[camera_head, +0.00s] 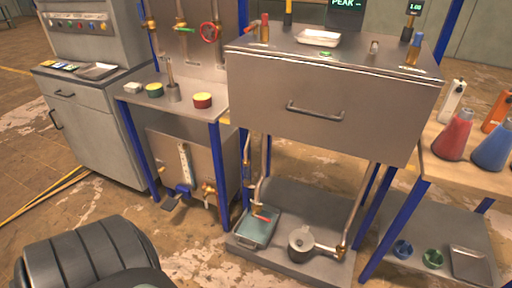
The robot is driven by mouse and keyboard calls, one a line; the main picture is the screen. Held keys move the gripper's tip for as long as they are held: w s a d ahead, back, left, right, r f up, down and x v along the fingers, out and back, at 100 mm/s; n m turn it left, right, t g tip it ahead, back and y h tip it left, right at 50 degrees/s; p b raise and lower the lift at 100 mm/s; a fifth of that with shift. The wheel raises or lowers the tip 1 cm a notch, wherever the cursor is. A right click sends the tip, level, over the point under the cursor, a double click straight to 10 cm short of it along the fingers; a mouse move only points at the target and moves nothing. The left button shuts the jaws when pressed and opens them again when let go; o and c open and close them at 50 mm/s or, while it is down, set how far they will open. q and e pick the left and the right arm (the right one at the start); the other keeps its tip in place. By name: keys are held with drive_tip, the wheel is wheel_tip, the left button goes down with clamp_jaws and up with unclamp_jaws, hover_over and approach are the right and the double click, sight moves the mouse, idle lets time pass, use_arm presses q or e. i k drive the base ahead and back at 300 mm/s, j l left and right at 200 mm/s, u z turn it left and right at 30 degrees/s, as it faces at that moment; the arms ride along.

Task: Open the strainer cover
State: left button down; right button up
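No part is clearly marked as the strainer cover. A small round grey metal vessel (301,243) stands on the low plinth, joined to a pipe on its right. It may be the strainer, but I cannot tell whether the dark round area on its top is a lid or an opening. Above it hangs a large grey metal box with a closed front panel (300,112) and a bar handle (315,110). Neither of my grippers is in view.
Blue frame legs (378,236) and vertical pipes stand around the plinth (287,262). A bench with red and blue flasks (454,136) is at right. The floor at front centre is clear.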

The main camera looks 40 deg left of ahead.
sight(302, 238)
drive_tip(key=u, duration=0.9)
